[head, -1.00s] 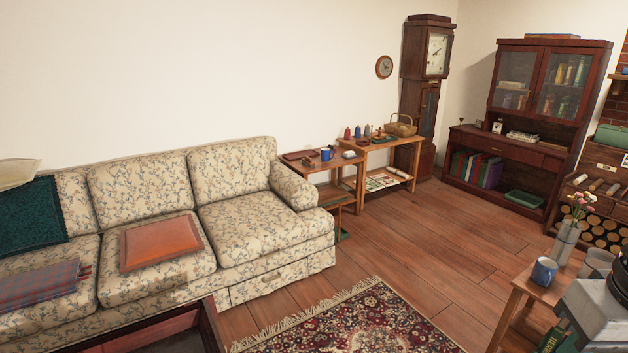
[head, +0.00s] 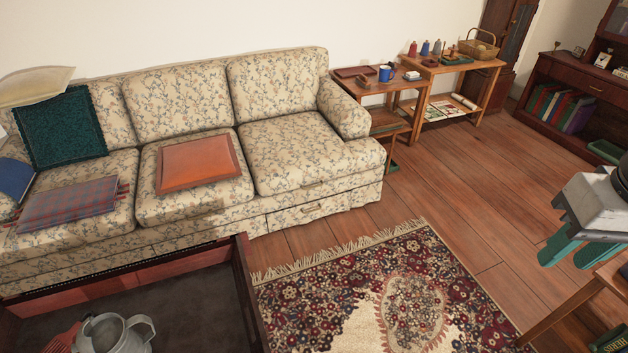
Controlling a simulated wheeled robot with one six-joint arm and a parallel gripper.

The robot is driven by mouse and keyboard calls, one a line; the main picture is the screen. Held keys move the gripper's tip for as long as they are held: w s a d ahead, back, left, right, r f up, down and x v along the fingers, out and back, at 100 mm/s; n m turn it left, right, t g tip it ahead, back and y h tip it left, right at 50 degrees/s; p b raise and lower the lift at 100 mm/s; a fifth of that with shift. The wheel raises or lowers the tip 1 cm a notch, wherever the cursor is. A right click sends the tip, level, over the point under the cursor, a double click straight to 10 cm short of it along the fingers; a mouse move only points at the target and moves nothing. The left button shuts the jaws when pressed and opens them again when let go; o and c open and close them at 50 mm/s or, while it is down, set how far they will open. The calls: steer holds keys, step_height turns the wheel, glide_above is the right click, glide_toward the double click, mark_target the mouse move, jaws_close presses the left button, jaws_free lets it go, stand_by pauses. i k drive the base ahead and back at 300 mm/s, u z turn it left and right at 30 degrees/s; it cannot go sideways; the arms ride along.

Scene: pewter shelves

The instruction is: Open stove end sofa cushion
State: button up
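The floral sofa (head: 205,247) stands against the back wall in the head view. Its right seat cushion (head: 300,150) is bare and lies flat, closed, beside the right armrest (head: 343,108). The middle seat cushion (head: 163,207) has an orange-red square cushion on it. The left seat cushion (head: 110,218) is partly covered. No stove shows, so the frame alone does not tell which end is the stove end. My gripper (head: 567,257), with green fingers, is at the right edge, over the floor and far from the sofa. Its fingers are apart and nothing shows between them.
A dark open-topped box (head: 245,290) with a grey watering can (head: 100,335) fills the lower left. A patterned rug (head: 370,290) lies before the sofa. Small side tables (head: 375,90) stand right of it. A wooden table (head: 585,300) is below my gripper. Bare floor lies between.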

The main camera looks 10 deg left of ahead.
mark_target(284, 154)
steer(key=z, duration=0.05)
steer(key=i, duration=1.95)
steer(key=z, duration=0.05)
